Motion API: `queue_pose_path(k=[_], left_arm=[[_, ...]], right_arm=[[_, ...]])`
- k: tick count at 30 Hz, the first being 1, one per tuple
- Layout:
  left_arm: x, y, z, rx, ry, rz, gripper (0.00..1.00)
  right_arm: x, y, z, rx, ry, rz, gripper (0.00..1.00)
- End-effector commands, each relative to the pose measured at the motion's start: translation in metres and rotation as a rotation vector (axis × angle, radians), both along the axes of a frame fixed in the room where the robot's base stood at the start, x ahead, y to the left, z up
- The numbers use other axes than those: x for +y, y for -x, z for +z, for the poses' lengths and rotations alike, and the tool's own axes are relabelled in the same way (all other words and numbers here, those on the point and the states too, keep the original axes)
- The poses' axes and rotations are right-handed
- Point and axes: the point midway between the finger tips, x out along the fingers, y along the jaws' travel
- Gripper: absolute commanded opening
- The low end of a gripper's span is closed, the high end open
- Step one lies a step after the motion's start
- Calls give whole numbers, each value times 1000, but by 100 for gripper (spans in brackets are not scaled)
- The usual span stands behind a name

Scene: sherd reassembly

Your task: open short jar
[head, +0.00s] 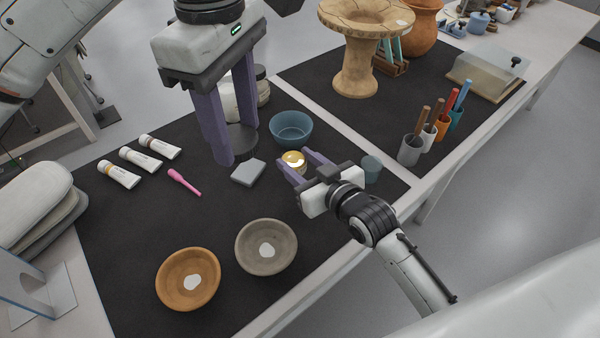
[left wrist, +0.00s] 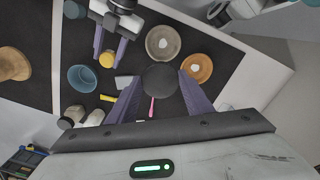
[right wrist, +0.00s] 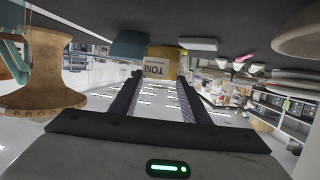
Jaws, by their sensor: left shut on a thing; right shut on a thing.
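My left gripper (head: 238,142) points down and is shut on a dark round lid (left wrist: 160,78), which also shows between its fingers in the head view (head: 242,138). My right gripper (head: 295,165) lies low and level, shut on the short jar (head: 294,159).
A grey block (head: 248,172) and blue bowl (head: 291,128) are close by. Two bowls (head: 188,279) (head: 266,247) stand at the front. Tubes (head: 140,159) and a pink tool (head: 184,182) lie left. A teal cup (head: 371,168) is right.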

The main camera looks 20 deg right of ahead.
Motion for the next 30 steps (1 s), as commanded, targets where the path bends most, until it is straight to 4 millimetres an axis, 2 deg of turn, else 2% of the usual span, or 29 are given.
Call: queue_pose_path(k=[7,20,21,24,30], left_arm=[[0,0,-5,0,0,0,19],[0,0,-7,0,0,1,19],[0,0,-6,0,0,1,19],[0,0,-6,0,0,1,19],[0,0,-6,0,0,1,19]], right_arm=[[0,0,-33,0,1,0,0],[0,0,-40,-2,1,0,0],[0,0,-40,1,1,0,47],[0,0,-40,1,1,0,61],[0,0,-40,1,1,0,61]])
